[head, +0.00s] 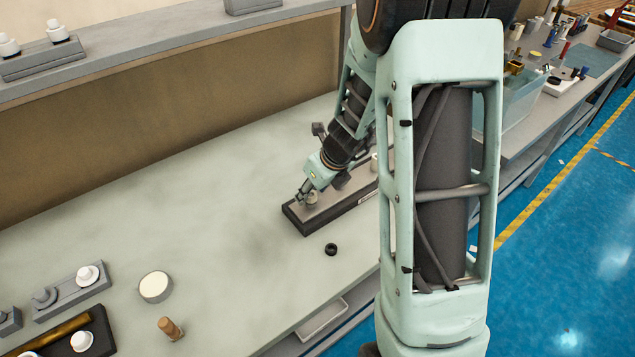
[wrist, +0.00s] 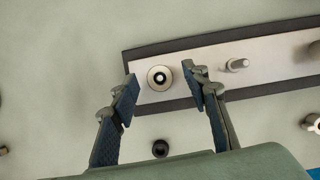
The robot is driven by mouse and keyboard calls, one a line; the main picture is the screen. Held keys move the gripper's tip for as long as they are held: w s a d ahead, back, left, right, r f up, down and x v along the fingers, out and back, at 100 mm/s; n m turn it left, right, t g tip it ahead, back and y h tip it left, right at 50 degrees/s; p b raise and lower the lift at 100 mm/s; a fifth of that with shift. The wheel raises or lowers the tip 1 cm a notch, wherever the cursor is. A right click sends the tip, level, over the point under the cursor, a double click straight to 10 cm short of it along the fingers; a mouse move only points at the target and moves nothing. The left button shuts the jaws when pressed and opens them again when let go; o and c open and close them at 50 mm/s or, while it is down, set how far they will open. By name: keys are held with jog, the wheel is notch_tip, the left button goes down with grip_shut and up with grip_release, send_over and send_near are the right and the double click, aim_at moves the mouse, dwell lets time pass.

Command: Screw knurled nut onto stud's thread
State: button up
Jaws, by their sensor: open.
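A pale round piece (wrist: 152,83) with a dark ring and a bright centre stands at the left end of the fixture plate (wrist: 200,71); it looks like a nut seen end-on around a stud, but I cannot tell how far it is threaded. My gripper (wrist: 163,77) is open, with one finger on each side of this piece and gaps on both sides. In the head view my gripper (head: 305,194) is low over the near left end of the dark-edged plate (head: 298,226). A bare metal stud (wrist: 237,65) stands to the right on the plate.
A small black ring (head: 331,249) lies on the bench (head: 230,200) beside the plate. A white disc (head: 155,287), a wooden peg (head: 170,328) and small fixtures (head: 70,291) stand at the front left.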

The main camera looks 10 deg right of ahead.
jog(key=v, duration=1.1)
jog(key=shift+r, duration=0.25)
jog(key=shift+s, duration=0.1)
